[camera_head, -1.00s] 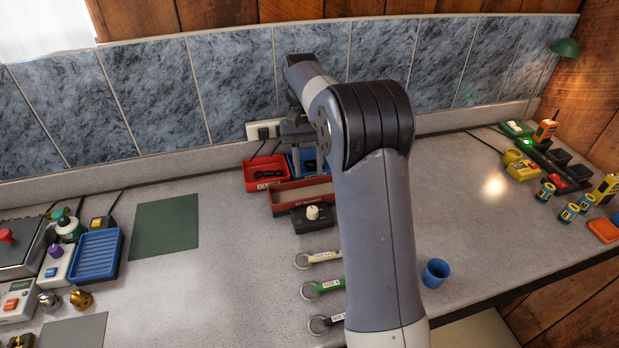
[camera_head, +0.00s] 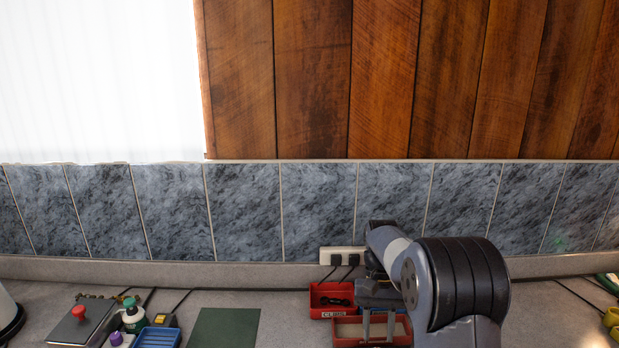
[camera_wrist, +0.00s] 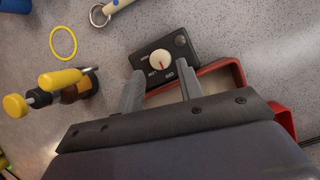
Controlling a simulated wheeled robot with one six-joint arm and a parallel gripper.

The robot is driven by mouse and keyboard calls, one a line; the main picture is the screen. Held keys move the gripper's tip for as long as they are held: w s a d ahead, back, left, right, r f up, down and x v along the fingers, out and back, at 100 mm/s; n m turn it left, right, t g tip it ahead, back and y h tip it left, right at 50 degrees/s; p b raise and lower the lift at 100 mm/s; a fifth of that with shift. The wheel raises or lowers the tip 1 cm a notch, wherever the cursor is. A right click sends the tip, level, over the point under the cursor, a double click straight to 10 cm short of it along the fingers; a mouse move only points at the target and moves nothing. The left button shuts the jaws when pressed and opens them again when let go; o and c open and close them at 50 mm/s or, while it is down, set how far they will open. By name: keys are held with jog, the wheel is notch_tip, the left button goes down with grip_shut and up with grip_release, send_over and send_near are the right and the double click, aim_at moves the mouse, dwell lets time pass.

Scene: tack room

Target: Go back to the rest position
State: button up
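My gripper (camera_head: 378,326) hangs over the counter in front of the power outlet, above the red trays. In the wrist view my gripper (camera_wrist: 161,92) has its two fingers apart, with nothing held between them. A black box with a white dial knob (camera_wrist: 161,62) shows beyond the fingertips. I cannot tell whether the fingers touch anything. The lower part of my arm is out of the head view.
A red tray (camera_head: 328,312) and a longer red tray (camera_wrist: 240,80) lie by the gripper. A green mat (camera_head: 224,328) and blue tray (camera_head: 157,338) are to the left. In the wrist view a yellow ring (camera_wrist: 53,42) and yellow-capped items (camera_wrist: 60,78) lie nearby.

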jog(key=x, duration=0.4)
jog(key=shift+f, duration=0.15)
jog(key=v, duration=1)
jog(key=x, duration=0.9)
jog(key=shift+s+f+p, duration=0.3)
jog(key=shift+w+f+m, duration=0.1)
jog(key=shift+f+m, duration=0.1)
jog(key=shift+m, duration=0.3)
jog(key=m+y+b, duration=0.1)
jog(key=m, duration=0.1)
jog(key=m+y+b, duration=0.1)
jog(key=m, duration=0.2)
jog(key=shift+d+t+b, duration=0.15)
jog(key=shift+t+b, duration=0.15)
jog(key=shift+t, duration=0.1)
jog(key=m+t+b, duration=0.1)
jog(key=m+b, duration=0.1)
jog(key=m+y+b, duration=0.1)
jog(key=m+b, duration=0.1)
jog(key=m, duration=0.1)
jog(key=shift+d+f+m+t+y, duration=0.1)
jog(key=shift+m+t+y, duration=0.2)
jog(key=shift+t, duration=0.1)
jog(key=v, duration=0.9)
jog(key=shift+r+m, duration=0.3)
jog(key=shift+r, duration=0.1)
